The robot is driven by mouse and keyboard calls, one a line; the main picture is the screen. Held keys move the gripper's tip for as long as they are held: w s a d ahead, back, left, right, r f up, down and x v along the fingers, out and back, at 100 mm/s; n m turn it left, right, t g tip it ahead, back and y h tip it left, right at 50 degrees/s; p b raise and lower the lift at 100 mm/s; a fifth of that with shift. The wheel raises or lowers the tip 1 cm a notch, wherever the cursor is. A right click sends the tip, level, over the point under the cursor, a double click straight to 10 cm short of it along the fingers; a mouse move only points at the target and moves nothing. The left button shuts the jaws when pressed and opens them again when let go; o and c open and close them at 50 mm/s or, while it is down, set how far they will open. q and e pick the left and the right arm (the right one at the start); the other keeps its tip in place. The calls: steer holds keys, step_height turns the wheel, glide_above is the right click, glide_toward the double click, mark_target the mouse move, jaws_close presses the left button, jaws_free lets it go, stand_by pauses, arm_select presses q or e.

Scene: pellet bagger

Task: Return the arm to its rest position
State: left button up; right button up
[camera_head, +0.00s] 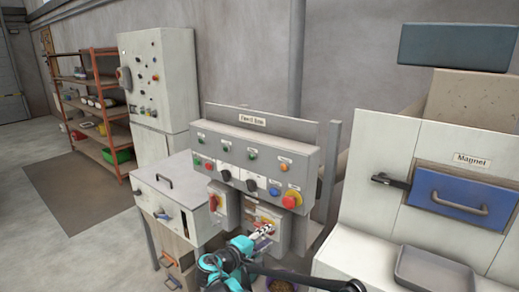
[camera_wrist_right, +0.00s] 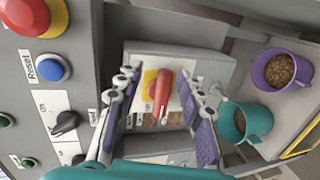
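My right gripper (camera_head: 263,231) is in front of a small grey switch box under the control panel (camera_head: 250,153) in the head view. In the wrist view the right gripper (camera_wrist_right: 158,82) is open, with one finger on each side of a red rotary handle (camera_wrist_right: 163,92) on a yellow plate. Gaps show between the handle and both fingers. I cannot tell how deep the fingertips reach around it. My teal right wrist covers part of the area below the box in the head view. My left gripper is in neither view.
A red emergency button (camera_head: 292,199) and a blue Reset button (camera_wrist_right: 53,68) are close by. A purple cup (camera_wrist_right: 283,70) of pellets and a teal cup (camera_wrist_right: 245,122) stand beside the box. The Magnet cabinet's blue drawer (camera_head: 455,198) is at right; a grey tray (camera_head: 433,270) lies below.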

steer(key=s+d+r+m+g+y, duration=0.1)
steer(key=s+d+m+g+y, duration=0.3)
steer(key=s+d, duration=1.05)
steer(key=s+d+f+m+y, duration=0.1)
steer(key=s+f+m+y, duration=0.1)
steer(key=s, duration=0.7)
steer(key=s+d+f+m+g+y, duration=0.1)
steer(key=s+f+m+y, duration=0.2)
steer(key=s, duration=0.7)
steer(key=shift+s+f+m, duration=0.2)
steer(key=shift+s+m, duration=0.1)
